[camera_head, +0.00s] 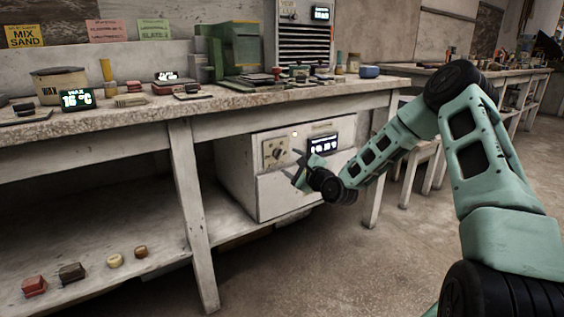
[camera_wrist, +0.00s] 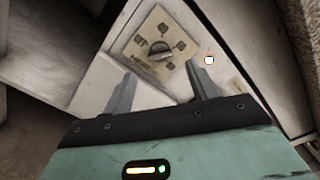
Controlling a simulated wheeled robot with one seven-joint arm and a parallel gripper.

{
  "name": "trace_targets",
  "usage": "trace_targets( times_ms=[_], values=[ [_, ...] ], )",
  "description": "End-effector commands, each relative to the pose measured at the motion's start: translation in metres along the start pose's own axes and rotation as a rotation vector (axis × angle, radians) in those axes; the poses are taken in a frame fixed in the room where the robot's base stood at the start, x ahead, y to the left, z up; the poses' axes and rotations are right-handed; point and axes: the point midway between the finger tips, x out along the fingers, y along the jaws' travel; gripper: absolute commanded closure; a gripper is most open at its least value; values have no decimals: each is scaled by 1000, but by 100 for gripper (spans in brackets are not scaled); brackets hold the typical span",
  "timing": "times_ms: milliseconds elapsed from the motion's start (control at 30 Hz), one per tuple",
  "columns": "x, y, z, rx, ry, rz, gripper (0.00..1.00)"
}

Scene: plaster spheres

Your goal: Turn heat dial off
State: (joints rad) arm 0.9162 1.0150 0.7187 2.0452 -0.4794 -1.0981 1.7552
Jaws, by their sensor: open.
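The heat dial (camera_head: 275,153) is a dark knob on a cream plate on the front of a white cabinet unit (camera_head: 285,196) under the bench. In the wrist view the dial (camera_wrist: 160,56) shows as a grey knob with several dark marks around it. My gripper (camera_head: 297,168) is just in front of the unit, to the right of and a little below the dial in the head view. In the wrist view my gripper (camera_wrist: 162,78) has its two fingers spread apart, with the dial beyond and between them. Nothing is between the fingers; contact cannot be seen.
A lit display (camera_head: 323,144) is right of the dial, and a small light (camera_wrist: 209,60) shows on the panel. The workbench (camera_head: 130,118) overhangs the unit, and its leg (camera_head: 192,210) stands to the left. Open floor (camera_head: 330,270) lies in front.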

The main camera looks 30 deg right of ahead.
Motion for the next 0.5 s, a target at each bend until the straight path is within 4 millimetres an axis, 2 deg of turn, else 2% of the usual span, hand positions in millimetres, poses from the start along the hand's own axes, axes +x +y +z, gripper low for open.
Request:
trace_targets(
  times_ms=[33,200,333,500],
  values=[
    [11,2,0,-1,-3,-1,42],
    [40,2,0,-1,-2,-1,42],
    [55,2,0,0,-2,0,42],
    [63,1,0,0,1,1,42]
  ],
)
